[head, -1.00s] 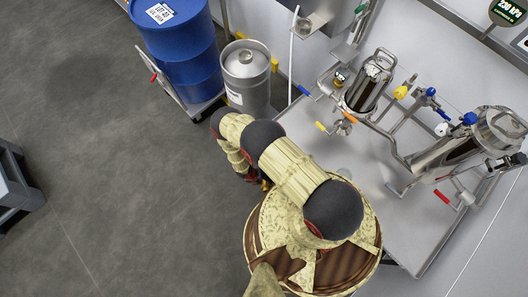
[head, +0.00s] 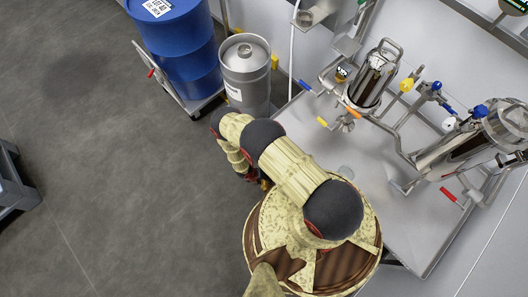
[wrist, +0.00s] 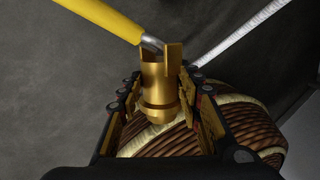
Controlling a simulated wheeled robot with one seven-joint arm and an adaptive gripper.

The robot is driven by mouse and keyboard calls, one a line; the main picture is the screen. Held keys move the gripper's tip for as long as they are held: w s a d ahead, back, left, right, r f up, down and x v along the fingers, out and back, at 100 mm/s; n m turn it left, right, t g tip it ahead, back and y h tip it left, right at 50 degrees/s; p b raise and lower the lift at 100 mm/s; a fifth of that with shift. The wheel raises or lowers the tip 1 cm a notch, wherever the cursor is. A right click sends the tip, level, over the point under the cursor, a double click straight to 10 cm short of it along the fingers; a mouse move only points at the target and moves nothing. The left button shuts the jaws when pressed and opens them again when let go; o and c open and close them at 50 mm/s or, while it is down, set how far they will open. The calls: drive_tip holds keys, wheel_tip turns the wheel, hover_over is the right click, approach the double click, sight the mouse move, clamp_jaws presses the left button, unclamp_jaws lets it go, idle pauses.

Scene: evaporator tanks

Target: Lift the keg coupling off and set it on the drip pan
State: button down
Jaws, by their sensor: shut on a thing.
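In the wrist view my gripper (wrist: 158,112) is shut on the keg coupling (wrist: 160,90), a brass, stepped cylinder with a slotted top. A yellow bar with a grey tip (wrist: 100,18) meets the slot; I cannot tell whether it is part of the coupling. In the head view my gripper (head: 262,183) shows only as a small part beside my arm, and the coupling is hidden. The grey keg (head: 245,85) stands on the floor beyond my arm, apart from the gripper. I cannot tell for sure which surface is the drip pan.
A blue drum (head: 180,50) stands on a wheeled cart left of the keg. A steel table (head: 385,205) with piping, valves and tanks (head: 370,80) fills the right. A small steel shelf (head: 318,12) is on the wall at the top. Open grey floor (head: 110,170) lies to the left.

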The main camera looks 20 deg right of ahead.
sight(264, 183)
drive_tip(key=shift+f+b, duration=1.6)
drive_tip(key=shift+f, duration=0.8)
